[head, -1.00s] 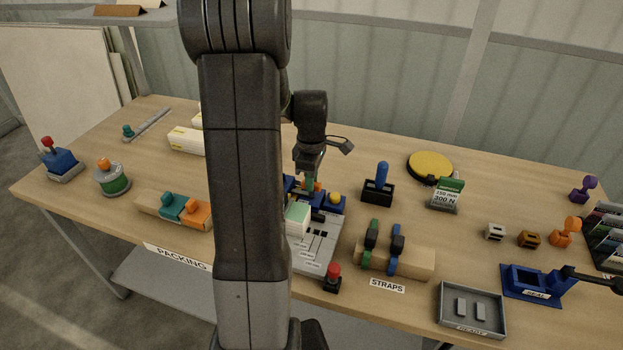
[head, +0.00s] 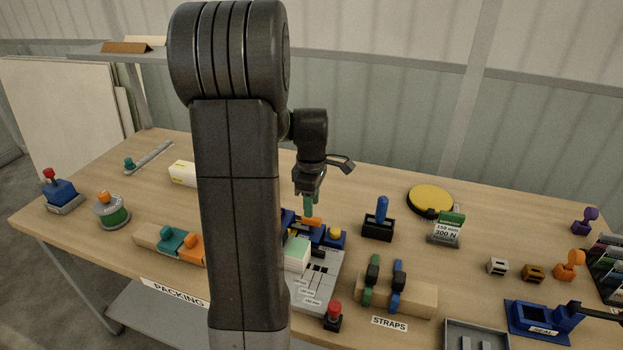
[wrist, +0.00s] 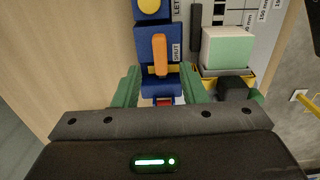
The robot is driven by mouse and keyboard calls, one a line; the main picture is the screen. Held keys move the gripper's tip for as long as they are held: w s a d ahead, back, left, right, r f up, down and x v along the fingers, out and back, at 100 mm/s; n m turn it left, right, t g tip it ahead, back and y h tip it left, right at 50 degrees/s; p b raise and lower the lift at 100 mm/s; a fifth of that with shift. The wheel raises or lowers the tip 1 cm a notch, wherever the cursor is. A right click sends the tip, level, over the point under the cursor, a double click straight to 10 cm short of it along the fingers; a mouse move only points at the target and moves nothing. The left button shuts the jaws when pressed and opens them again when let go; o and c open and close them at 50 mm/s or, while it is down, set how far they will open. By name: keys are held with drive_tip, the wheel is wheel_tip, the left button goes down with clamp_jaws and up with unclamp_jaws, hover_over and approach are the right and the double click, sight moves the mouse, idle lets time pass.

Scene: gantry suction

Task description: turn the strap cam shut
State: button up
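The strap cam is an orange lever (head: 312,220) on a blue block (head: 329,236) at the back of the grey fixture (head: 318,275). In the wrist view the orange lever (wrist: 160,56) lies lengthwise up the picture, beside a label that seems to read SHUT. My gripper (head: 308,205) hangs just above and behind the lever, pointing down. In the wrist view its green fingers (wrist: 158,90) stand wide apart and empty, with the lever beyond and between their tips. My arm hides the fixture's left side in the head view.
A pale green-and-white block (head: 297,253) sits on the fixture, near my right finger in the wrist view. A yellow knob (head: 334,232) stands beside the cam. A black stand with a blue handle (head: 381,211) is to the right. Straps (head: 397,281) lie over a wooden block in front.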

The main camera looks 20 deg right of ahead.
sight(306, 224)
wheel_tip(306, 224, up, 10)
drive_tip(key=shift+f, duration=0.2)
drive_tip(key=shift+f, duration=0.1)
idle(0.3)
wheel_tip(306, 224, down, 14)
drive_tip(key=shift+r, duration=0.15)
idle(0.4)
drive_tip(key=shift+r, duration=0.1)
